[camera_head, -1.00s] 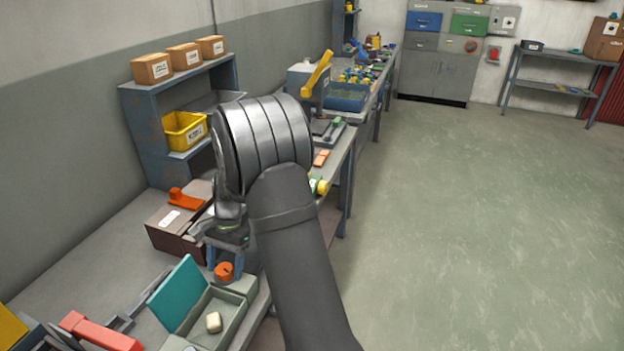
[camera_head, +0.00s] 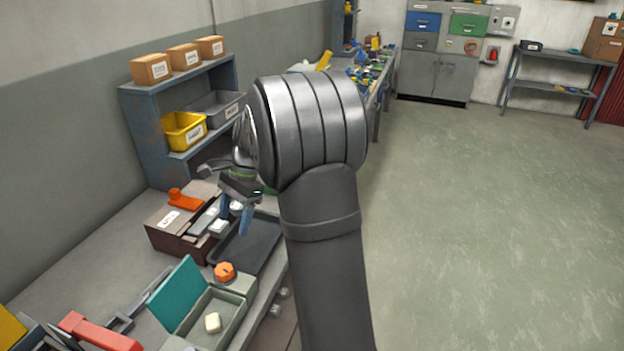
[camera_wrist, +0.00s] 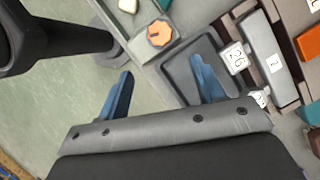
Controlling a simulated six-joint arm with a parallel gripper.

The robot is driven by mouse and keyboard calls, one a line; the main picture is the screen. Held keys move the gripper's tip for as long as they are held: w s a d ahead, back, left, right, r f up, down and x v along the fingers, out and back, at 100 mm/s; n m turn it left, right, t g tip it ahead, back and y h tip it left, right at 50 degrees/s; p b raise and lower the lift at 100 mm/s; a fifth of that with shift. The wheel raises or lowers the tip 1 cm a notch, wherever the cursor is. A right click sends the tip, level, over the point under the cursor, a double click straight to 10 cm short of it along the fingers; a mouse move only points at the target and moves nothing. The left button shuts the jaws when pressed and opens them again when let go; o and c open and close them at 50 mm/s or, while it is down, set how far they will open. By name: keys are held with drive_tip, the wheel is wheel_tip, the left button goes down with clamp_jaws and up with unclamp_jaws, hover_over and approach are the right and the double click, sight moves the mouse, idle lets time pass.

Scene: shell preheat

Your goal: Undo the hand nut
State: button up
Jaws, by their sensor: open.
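The orange hand nut (camera_head: 225,272) sits on the grey-green block at the back end of the small box (camera_head: 236,312), whose teal lid (camera_head: 178,292) stands open. In the wrist view the nut (camera_wrist: 160,31) is a lobed orange disc with a dark mark, at the top middle. My gripper (camera_head: 235,213) has blue fingers and is open and empty, above and beyond the nut, over the dark tray. In the wrist view its fingers (camera_wrist: 161,68) are spread wide, with nothing between them. The nut is clear of both fingers.
A dark tray (camera_head: 240,268) lies just beyond the nut. A brown box (camera_head: 170,238) with labelled white pieces and an orange item stands behind left. A red-handled tool (camera_head: 100,332) lies at the front left. Open floor (camera_head: 480,230) is to the right.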

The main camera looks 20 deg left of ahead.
drive_tip(key=s+a+r+n+t+h, duration=0.2)
drive_tip(key=s+r+n+t, duration=0.2)
drive_tip(key=s+r, duration=0.15)
wheel_tip(320, 180, down, 9)
wheel_tip(320, 180, up, 10)
drive_tip(key=w+d+r+m+t, duration=0.1)
drive_tip(key=w+d, duration=0.6)
drive_tip(key=d, duration=0.2)
drive_tip(key=w+d+r+m+t, duration=0.1)
drive_tip(key=w+d, duration=0.5)
drive_tip(key=d, duration=0.3)
drive_tip(key=shift+w+d+r+t, duration=0.3)
drive_tip(key=shift+w+d+r, duration=0.05)
drive_tip(key=shift+y, duration=0.3)
